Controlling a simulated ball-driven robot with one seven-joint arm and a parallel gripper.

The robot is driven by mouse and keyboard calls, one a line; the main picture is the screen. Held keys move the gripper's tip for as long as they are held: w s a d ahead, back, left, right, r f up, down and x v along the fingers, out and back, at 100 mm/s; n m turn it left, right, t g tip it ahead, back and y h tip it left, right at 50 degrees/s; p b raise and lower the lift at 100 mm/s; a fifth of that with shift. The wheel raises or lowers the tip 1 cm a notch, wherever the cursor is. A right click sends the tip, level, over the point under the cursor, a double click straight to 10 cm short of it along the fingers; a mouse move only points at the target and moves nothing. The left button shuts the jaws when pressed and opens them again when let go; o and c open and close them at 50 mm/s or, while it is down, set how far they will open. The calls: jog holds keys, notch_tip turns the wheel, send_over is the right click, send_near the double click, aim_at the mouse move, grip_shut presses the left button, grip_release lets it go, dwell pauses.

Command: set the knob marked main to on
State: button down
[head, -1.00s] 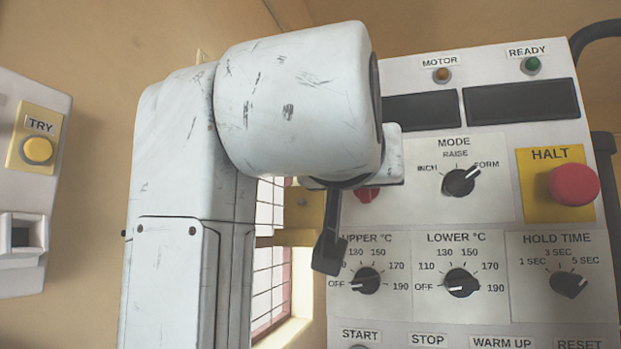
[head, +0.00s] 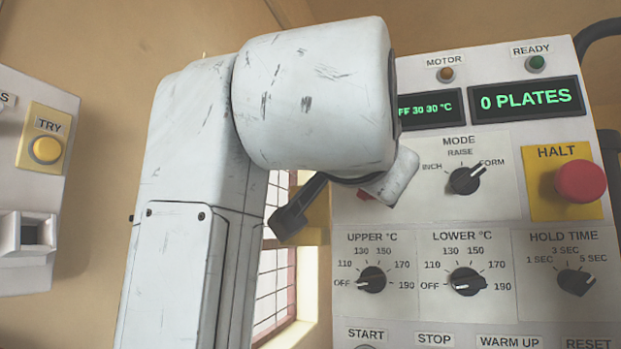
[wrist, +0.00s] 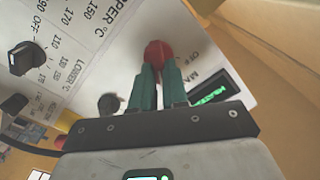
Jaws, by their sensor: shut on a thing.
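The red main knob (wrist: 158,54) stands on the light panel, with its MAIN label (wrist: 207,76) beside it in the wrist view. My gripper (wrist: 159,74) is shut on this knob, one green-grey finger on either side. An OFF label shows near the knob; I cannot read its pointer. The plate display (head: 526,99) is lit and reads 0 PLATES. The temperature display (head: 431,110) is lit too, partly hidden.
The red HALT button (head: 580,181) is on the right of the panel. The mode knob (head: 465,180), upper knob (head: 372,280) and lower knob (head: 467,281) are close to my arm.

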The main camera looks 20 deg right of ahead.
dwell(0.4)
jog(key=c, duration=1.1)
grip_release()
jog(key=shift+c, duration=0.2)
jog(key=shift+s, duration=0.1)
jog(key=b+v, duration=0.3)
jog(key=v, duration=0.7)
jog(key=shift+s+a, duration=0.2)
jog(key=shift+s, duration=0.05)
